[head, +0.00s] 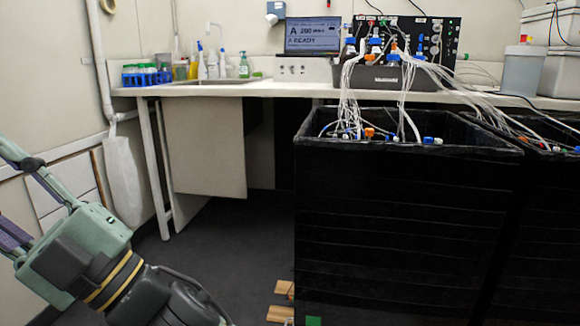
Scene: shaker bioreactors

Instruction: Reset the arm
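What looks like my gripper (72,248) is at the lower left of the head view. Its grey-green body sits beyond a dark wrist with two yellow rings (118,283). Finger links reach up and left, and the picture's left edge cuts them off. The fingertips are out of view, so I cannot tell whether it is open or shut, or whether it holds anything. The arm is apart in the picture from the bench and the black tubs.
A black tub (400,220) with tubes stands at centre right, another beside it. A white bench (270,89) runs behind, bearing bottles, a screen (312,34) and tubed equipment. A white bag (122,180) hangs at left. Wooden pieces (281,313) lie low. Dark floor (225,245) is clear between.

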